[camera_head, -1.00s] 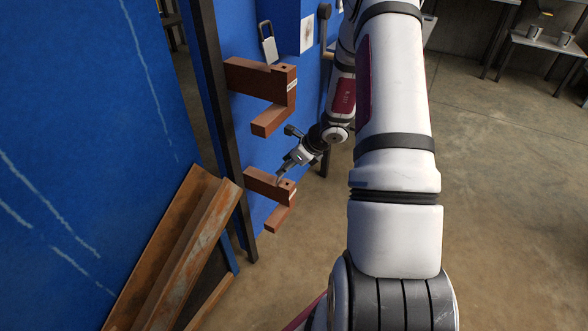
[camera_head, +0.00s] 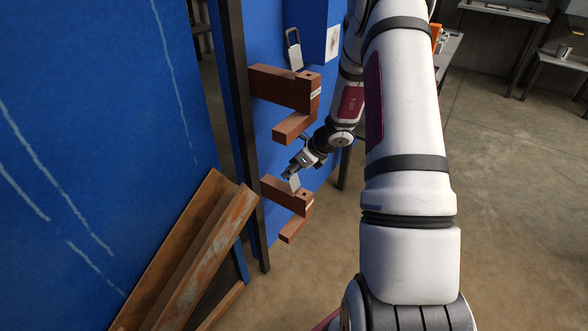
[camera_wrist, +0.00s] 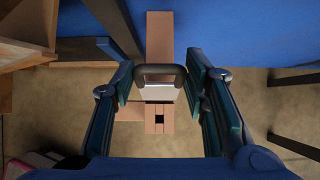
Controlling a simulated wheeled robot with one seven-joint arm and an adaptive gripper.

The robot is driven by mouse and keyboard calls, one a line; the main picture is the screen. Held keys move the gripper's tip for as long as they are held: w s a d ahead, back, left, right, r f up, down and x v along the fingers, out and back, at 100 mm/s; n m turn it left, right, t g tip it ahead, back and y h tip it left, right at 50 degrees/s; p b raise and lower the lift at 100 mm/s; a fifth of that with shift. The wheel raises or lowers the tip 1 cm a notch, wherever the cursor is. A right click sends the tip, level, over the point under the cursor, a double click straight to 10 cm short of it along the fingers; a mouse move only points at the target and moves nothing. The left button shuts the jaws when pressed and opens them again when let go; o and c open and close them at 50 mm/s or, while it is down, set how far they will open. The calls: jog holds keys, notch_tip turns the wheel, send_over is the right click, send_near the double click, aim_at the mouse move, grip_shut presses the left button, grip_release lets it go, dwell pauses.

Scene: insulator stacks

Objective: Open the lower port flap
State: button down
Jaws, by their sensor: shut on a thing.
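The lower port (camera_head: 288,193) is a brown wooden block jutting from the blue panel. Its flap (camera_head: 294,183) shows as a small light plate tilted up above the block. In the wrist view the flap (camera_wrist: 159,91) is a pale plate with a dark loop handle (camera_wrist: 160,71). My gripper (camera_head: 290,175) is at the lower block, shut on the flap by its handle, with one finger on each side in the wrist view. A square dark hole (camera_wrist: 160,120) shows in the block top below the flap. The exact finger contact is hard to see.
Above is an upper brown block (camera_head: 285,88) with a similar pale plate and loop (camera_head: 293,52) standing up. A dark post (camera_head: 233,110) edges the blue panel. Rusty beams (camera_head: 190,250) lean at the left. Open floor (camera_head: 500,220) lies to the right.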

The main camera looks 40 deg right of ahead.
jog(key=shift+w+d+r, duration=0.15)
jog(key=shift+w+r, duration=0.05)
jog(key=shift+w, duration=0.05)
jog(key=c, duration=1.2)
grip_release()
jog(key=shift+s+f, duration=0.1)
jog(key=s+d, duration=0.1)
jog(key=s, duration=0.3)
jog(key=s+d+r, duration=0.1)
jog(key=s+d, duration=0.1)
jog(key=s, duration=0.2)
jog(key=s+d+r, duration=0.1)
jog(key=s, duration=0.4)
jog(key=shift+d+r, duration=0.2)
jog(key=shift+d, duration=0.1)
